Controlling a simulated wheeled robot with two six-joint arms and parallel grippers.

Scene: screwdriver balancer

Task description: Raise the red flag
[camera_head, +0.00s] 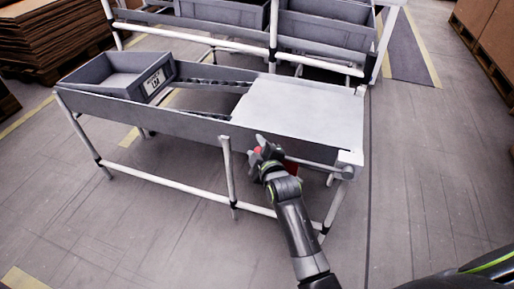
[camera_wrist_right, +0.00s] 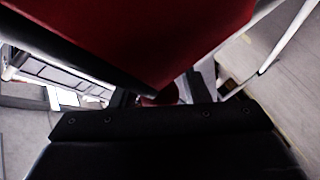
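The red flag (camera_wrist_right: 150,35) fills the top of the right wrist view, close to the camera. In the head view a small part of the red flag (camera_head: 291,167) shows behind my right gripper, below the table's front edge. My right gripper (camera_head: 259,150) is at that front edge, and its fingers (camera_wrist_right: 162,92) look spread apart. A small red rounded piece (camera_wrist_right: 160,97) shows between them; whether they touch it is unclear. The flag's mount is mostly hidden. My left gripper is not in view.
A grey table (camera_head: 300,108) on white tube legs stands ahead, with a grey bin (camera_head: 110,81) at its left end. Another rack with bins (camera_head: 325,30) is behind. Cardboard stacks (camera_head: 50,35) stand back left. The floor at right is clear.

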